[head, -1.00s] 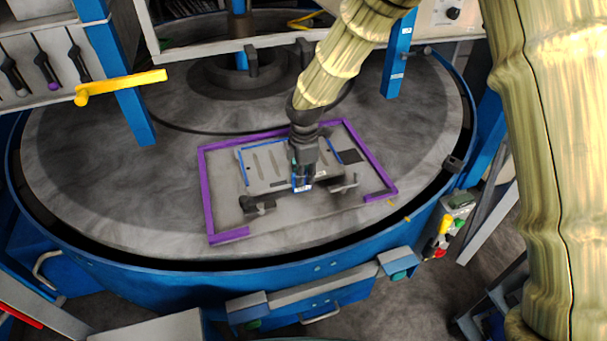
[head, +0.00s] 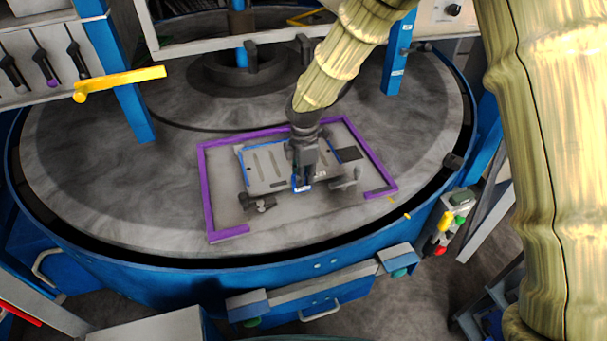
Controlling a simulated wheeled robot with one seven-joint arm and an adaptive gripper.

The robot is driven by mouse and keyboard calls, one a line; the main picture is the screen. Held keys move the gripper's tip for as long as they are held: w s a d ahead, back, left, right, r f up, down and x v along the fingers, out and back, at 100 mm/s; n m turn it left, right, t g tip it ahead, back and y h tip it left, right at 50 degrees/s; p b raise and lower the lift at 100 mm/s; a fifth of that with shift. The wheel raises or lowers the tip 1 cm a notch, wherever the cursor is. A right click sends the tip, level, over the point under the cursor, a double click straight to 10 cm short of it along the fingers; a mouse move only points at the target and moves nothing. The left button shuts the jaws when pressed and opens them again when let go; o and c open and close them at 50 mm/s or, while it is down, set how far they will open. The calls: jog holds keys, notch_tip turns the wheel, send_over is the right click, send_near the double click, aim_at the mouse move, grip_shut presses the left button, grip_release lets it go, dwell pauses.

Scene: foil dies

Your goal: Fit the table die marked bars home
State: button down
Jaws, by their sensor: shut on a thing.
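The table die (head: 265,170) is a pale grey plate with several long slots like bars. It lies inside the purple frame (head: 208,190) on the round grey table (head: 90,170), with blue edging (head: 242,163) along its upper left. My gripper (head: 302,184) points down at the front right part of the die and is shut on it. The fingers hide the exact grip spot. Dark clamps stand at the die's front left (head: 259,204) and front right (head: 345,181). I cannot tell whether the die is fully seated.
A blue rim (head: 180,275) surrounds the table. A yellow lever (head: 120,84) and a blue post (head: 130,100) stand at left, another blue post (head: 397,65) behind at right. A control box with coloured buttons (head: 455,215) is at right. The table's left side is clear.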

jog(key=shift+f+b, duration=0.3)
jog(key=shift+f, duration=0.55)
jog(key=c, duration=1.3)
grip_release()
jog(key=shift+c, duration=0.2)
jog(key=shift+s, duration=0.1)
notch_tip(320, 180, up, 12)
jog(key=shift+d+r, duration=0.1)
jog(key=shift+s, duration=0.1)
